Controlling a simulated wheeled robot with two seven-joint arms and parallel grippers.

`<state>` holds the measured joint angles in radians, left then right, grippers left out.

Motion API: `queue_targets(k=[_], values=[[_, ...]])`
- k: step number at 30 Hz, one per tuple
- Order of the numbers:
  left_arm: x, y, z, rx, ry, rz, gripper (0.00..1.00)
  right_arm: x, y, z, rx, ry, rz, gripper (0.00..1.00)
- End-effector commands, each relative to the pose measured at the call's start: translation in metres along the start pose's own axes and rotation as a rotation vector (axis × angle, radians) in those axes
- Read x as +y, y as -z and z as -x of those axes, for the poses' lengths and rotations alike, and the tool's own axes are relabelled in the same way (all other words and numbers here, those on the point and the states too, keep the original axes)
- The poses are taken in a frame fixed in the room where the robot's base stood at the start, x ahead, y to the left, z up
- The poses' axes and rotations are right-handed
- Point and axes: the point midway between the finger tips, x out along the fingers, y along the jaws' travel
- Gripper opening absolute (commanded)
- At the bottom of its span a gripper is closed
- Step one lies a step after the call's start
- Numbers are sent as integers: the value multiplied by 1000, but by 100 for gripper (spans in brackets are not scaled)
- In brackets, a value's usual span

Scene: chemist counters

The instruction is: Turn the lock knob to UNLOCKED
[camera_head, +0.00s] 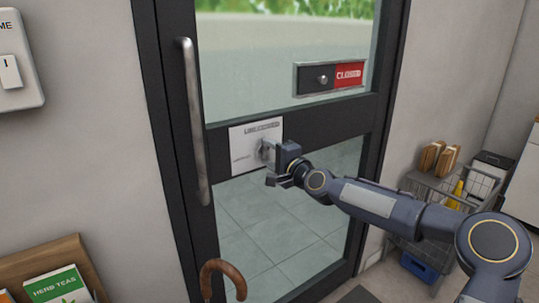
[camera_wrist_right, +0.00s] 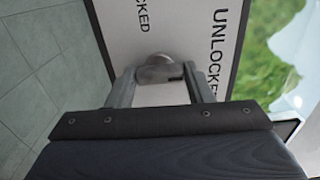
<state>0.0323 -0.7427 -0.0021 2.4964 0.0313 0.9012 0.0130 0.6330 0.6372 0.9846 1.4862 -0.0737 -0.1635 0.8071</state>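The lock plate (camera_head: 241,140) is a white panel on the glass door's dark middle rail. Which word the knob points to is unclear. My left gripper is out of view.
A vertical door handle (camera_head: 194,120) stands left of the plate. A CLOSED slider sign (camera_head: 331,76) is above right. An umbrella's wooden hook (camera_head: 225,268) rises below. A wire cart (camera_head: 440,187) stands right, behind my arm. A tea shelf (camera_head: 45,262) is lower left.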

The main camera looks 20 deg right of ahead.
Motion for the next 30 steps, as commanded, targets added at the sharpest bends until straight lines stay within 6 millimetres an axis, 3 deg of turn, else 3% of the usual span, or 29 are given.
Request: queue_targets(k=[4,14,24,30], values=[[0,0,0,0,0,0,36,0,0,0,0,0,1,65],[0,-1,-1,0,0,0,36,1,0,4,0,0,2,65],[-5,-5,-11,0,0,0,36,3,2,56,4,-2,5,65],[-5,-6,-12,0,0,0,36,1,1,74,2,0,2,65]])
